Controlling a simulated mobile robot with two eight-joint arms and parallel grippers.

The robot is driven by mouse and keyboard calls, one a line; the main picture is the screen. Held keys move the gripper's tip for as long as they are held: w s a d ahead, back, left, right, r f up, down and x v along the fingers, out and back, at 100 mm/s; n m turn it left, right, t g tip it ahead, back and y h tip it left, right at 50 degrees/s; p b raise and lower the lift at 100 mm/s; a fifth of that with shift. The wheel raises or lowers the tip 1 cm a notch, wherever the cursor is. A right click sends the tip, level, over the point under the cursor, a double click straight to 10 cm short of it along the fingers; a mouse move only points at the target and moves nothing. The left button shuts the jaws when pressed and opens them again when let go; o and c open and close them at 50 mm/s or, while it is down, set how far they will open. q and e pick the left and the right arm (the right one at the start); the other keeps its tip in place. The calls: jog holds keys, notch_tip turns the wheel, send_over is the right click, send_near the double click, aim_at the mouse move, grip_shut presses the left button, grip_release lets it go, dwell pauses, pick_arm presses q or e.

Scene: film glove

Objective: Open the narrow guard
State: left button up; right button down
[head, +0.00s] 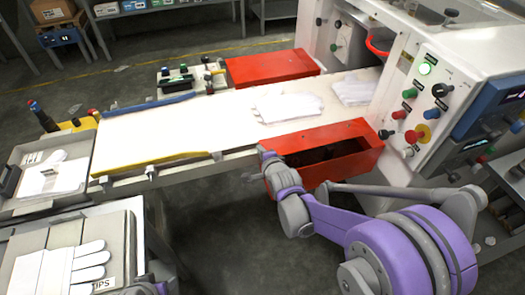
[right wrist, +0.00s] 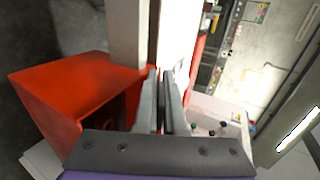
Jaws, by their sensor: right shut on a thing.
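A red guard (head: 350,133) sits along the near side of the white belt, by the machine; a dark hollow shows under its top. It also shows at the left of the right wrist view (right wrist: 60,95). A second red guard (head: 270,68) lies across the belt. I cannot tell by width which is the narrow one. My right gripper (head: 266,158) is at the near guard's left end, its jaws (right wrist: 165,80) close together, shut on a part of it that is mostly hidden. Only a bit of my left arm shows at the bottom edge; its jaws cannot be made out.
The white belt (head: 170,135) carries pale gloves (head: 287,106) toward the machine (head: 425,60) with its buttons. A tray (head: 45,180) stands at the left end. A glove (head: 55,270) lies on a grey table at bottom left. Floor is open below the belt.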

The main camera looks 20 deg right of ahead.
jog(key=w+r+g+p, duration=0.5)
jog(key=g+p, duration=0.3)
jog(key=g, duration=0.2)
jog(key=shift+w+g+p, duration=0.3)
jog(key=shift+w, duration=0.55)
jog(key=shift+a+r, duration=0.1)
jog(key=c, duration=1)
grip_release()
